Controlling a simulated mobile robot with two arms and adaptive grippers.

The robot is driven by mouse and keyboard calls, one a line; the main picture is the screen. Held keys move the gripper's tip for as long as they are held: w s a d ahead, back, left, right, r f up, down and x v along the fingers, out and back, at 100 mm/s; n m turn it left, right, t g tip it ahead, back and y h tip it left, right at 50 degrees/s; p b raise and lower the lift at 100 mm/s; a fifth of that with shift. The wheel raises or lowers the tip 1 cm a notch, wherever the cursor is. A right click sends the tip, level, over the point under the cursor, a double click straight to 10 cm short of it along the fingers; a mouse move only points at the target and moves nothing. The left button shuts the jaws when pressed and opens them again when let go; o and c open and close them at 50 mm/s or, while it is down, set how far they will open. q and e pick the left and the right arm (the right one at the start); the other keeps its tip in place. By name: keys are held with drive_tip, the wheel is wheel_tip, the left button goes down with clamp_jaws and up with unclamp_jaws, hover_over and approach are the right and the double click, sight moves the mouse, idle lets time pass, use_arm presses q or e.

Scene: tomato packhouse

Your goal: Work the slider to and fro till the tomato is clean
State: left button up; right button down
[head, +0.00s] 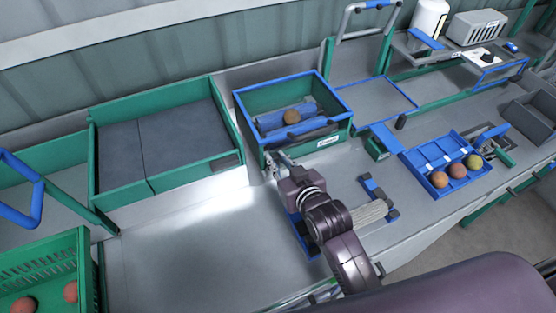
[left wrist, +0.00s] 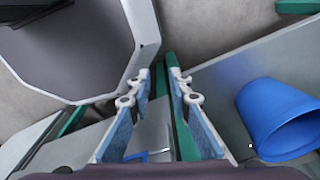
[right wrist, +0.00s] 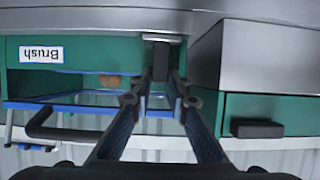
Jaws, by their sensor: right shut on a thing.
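The brush box (head: 345,137) is green with a blue rim and stands at the centre of the head view. It shows in the right wrist view with an upside-down "Brush" label (right wrist: 41,54). A brownish-red tomato (head: 291,116) lies inside between blue parts, partly visible in the right wrist view (right wrist: 110,80). My right gripper (head: 272,168) is at the box's front left corner, shut on a dark upright slider handle (right wrist: 161,62). The handle is mostly hidden in the head view. My left gripper (left wrist: 158,75) is open and empty, outside the head view.
A green tray with a grey bed (head: 180,130) stands left of the box. A green crate (head: 60,245) with tomatoes is at lower left. A blue tray (head: 412,165) with several tomatoes lies right. A blue bucket (left wrist: 280,120) shows in the left wrist view.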

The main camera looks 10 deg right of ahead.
sight(331, 135)
drive_tip(key=shift+w+d+r, duration=0.1)
drive_tip(key=shift+d, duration=0.45)
drive_tip(key=w+d, duration=0.1)
drive_tip(key=d, duration=0.4)
drive_tip(key=w+d+p, duration=0.1)
drive_tip(key=d, duration=0.5)
drive_tip(key=w+d+p, duration=0.1)
drive_tip(key=d, duration=0.5)
drive_tip(key=shift+w+d, duration=0.15)
drive_tip(key=shift+w, duration=0.05)
drive_tip(key=c, duration=1.8)
unclamp_jaws()
drive_tip(key=shift+s, duration=0.1)
drive_tip(key=shift+c, duration=0.2)
drive_tip(key=v, duration=1.2)
